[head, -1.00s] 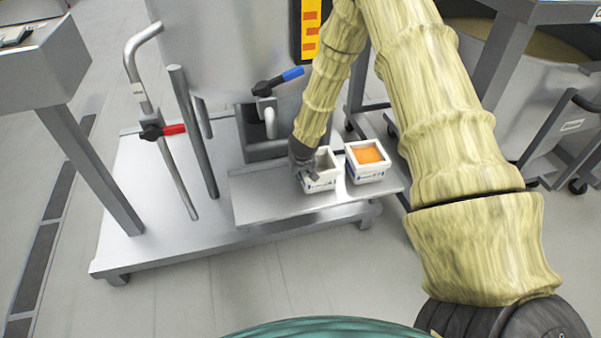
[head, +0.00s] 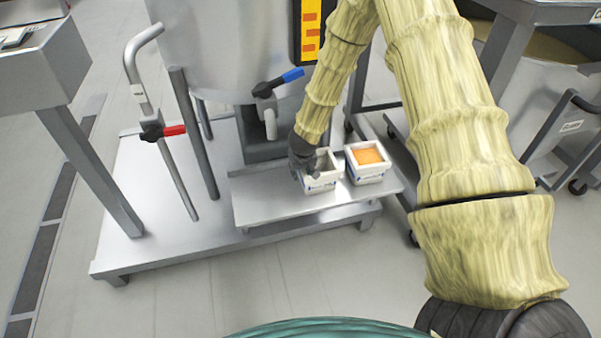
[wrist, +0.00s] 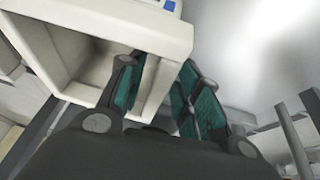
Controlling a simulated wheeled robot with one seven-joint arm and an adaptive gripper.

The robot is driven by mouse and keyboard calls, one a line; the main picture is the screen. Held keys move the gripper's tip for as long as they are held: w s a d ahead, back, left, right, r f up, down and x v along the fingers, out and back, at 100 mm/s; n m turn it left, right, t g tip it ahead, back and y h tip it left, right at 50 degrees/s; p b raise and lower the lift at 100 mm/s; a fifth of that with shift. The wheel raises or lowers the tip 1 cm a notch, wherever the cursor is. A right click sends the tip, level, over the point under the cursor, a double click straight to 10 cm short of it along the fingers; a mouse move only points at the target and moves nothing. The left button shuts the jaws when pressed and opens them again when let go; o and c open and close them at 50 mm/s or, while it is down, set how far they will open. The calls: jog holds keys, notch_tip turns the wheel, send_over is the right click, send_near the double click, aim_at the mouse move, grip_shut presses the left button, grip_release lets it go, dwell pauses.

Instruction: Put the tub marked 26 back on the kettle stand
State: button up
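A white square tub (head: 321,183) with a blue-marked label stands upright on the grey shelf of the kettle stand (head: 270,205). Its number is too small to read. My gripper (head: 308,166) is at its left rim. In the wrist view my gripper (wrist: 160,85) straddles one wall of this tub (wrist: 60,50), one finger inside and one outside. The fingers look spread wider than the wall, so it reads as open. The tub's inside looks grey and empty where it shows. A second white tub (head: 368,175) with orange contents stands close to its right.
The steel kettle (head: 220,45) rises behind the shelf, with a blue-handled valve (head: 272,85) above the tubs. A red-handled valve pipe (head: 160,130) stands to the left. Bare shelf lies left of the tubs. A wheeled bin (head: 555,125) is at right.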

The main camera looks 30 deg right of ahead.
jog(key=v, duration=0.9)
jog(key=s+a+f+g+y, duration=0.2)
jog(key=s+a+f, duration=0.35)
jog(key=s, duration=0.35)
jog(key=s+a+f+n+g+y, duration=0.1)
jog(key=s+a+f, duration=0.45)
jog(key=s, duration=0.35)
jog(key=s+a+f+g+y, duration=0.2)
jog(key=s+a+f, duration=0.35)
jog(key=s, duration=0.45)
jog(key=s+d+f+h, duration=0.1)
jog(key=s+f, duration=0.1)
jog(key=s, duration=0.3)
jog(key=s+d+f+n+t+h, duration=0.1)
jog(key=s+f+h, duration=0.1)
jog(key=s, duration=0.4)
jog(key=shift+d, duration=0.35)
jog(key=shift+s, duration=0.1)
